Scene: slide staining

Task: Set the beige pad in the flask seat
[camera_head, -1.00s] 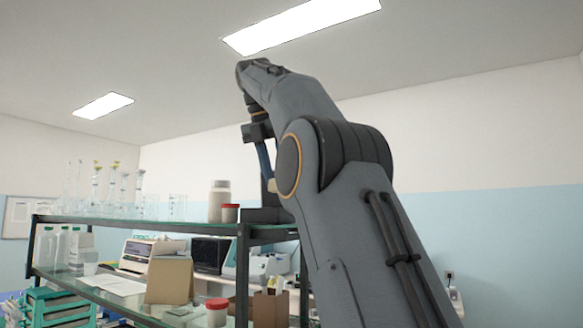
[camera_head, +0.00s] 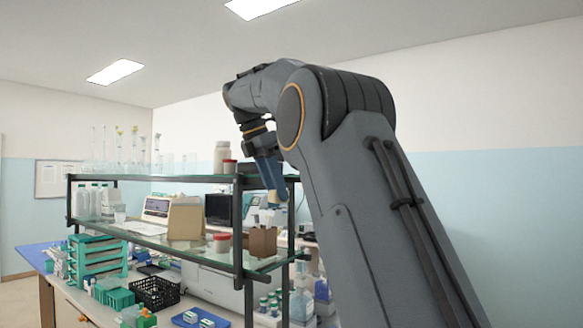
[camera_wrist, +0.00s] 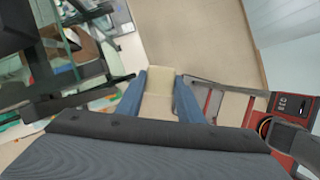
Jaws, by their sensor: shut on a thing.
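My gripper (camera_head: 270,174) has blue fingers and points down beside the right end of the glass shelf rack. It is shut on the beige pad (camera_head: 275,196), whose lower end shows below the fingertips. In the wrist view my gripper (camera_wrist: 160,98) has a blue finger on each side of the pad (camera_wrist: 160,76), which sticks out past the tips over bare floor. I cannot make out the flask seat in either view.
The shelf rack (camera_head: 240,232) has a dark frame close to the gripper. A brown box (camera_head: 263,242) and a red-lidded jar (camera_head: 222,243) stand on its lower shelf. Bottles and glassware stand above. The bench below holds a black basket (camera_head: 155,292) and a blue tray (camera_head: 200,319).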

